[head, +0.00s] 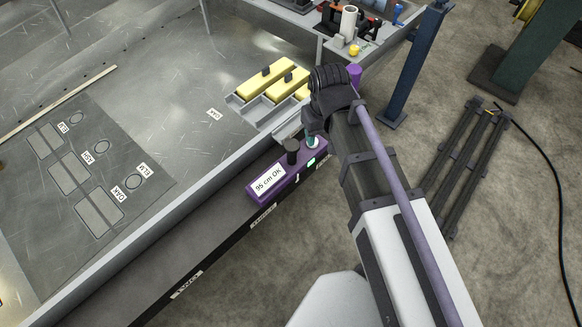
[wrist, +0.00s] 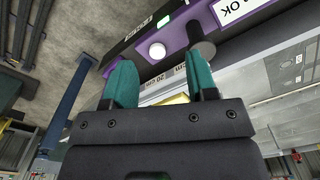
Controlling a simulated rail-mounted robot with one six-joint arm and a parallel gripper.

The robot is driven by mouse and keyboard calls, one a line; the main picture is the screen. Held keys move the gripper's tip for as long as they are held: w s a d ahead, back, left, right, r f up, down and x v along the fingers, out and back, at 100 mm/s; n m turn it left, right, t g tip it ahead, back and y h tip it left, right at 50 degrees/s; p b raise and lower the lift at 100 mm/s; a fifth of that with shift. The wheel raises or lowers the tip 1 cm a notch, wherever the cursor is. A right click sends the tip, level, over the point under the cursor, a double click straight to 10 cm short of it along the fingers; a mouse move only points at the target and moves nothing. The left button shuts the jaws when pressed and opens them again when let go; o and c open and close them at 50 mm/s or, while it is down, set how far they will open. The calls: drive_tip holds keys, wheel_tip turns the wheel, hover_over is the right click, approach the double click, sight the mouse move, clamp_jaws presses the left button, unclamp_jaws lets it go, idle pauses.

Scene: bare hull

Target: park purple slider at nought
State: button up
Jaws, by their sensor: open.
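The purple slider (head: 258,198) sits on the dark rail along the edge of the metal surface. It has a white label reading "95 cm OK", a black knob (head: 292,150) and a lit green mark. My gripper (wrist: 162,80) is open, with nothing between the fingers. Whether a finger touches the knob is unclear.
The rail (head: 160,290) runs to the lower left with small white labels. A grey tray with yellow blocks (head: 265,78) lies behind the slider. A blue post (head: 412,75) stands to the right. A panel with cut-out shapes (head: 90,170) lies on the left.

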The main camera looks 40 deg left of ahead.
drive_tip(key=n, duration=0.2)
hover_over(292, 151)
drive_tip(key=f, duration=0.1)
drive_tip(key=f+b, duration=0.1)
drive_tip(key=shift+w+d+f, duration=0.15)
drive_tip(key=shift+w+f, duration=0.15)
drive_tip(key=shift+w, duration=0.1)
drive_tip(key=shift+w+a+r+p, duration=0.2)
drive_tip(key=shift+a+p, duration=0.05)
drive_tip(key=shift+a, duration=0.25)
drive_tip(key=shift+w+a+r+p, duration=0.15)
drive_tip(key=shift+a+r+p, duration=0.05)
drive_tip(key=shift+a, duration=0.3)
drive_tip(key=shift+d+n, duration=0.35)
drive_tip(key=shift+n, duration=0.05)
wheel_tip(292, 151, down, 11)
drive_tip(key=b, duration=1.1)
drive_tip(key=shift+r, duration=0.15)
clamp_jaws()
